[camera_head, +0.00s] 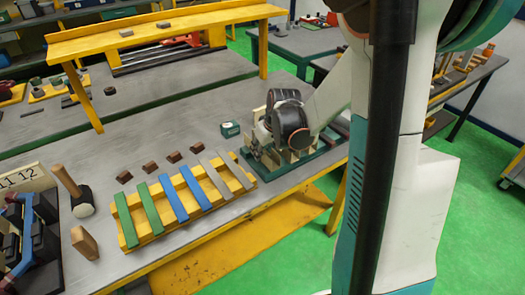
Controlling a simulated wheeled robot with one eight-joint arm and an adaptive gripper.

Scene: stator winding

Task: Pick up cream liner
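Cream upright pieces (285,156) stand in a dark green tray (318,153) near the table's right front edge. They are small and partly covered by my arm, so I cannot tell which one is the cream liner. The dark round wrist of my arm is right above this tray. My gripper (263,138) is at the tray, mostly hidden behind the wrist and among the cream pieces. I cannot see whether its fingers are open, shut or touching a piece.
A yellow rack (131,232) left of the tray carries green, blue and greyish strips. Several brown blocks (150,167) lie behind it. A teal box (230,129) stands behind the tray.

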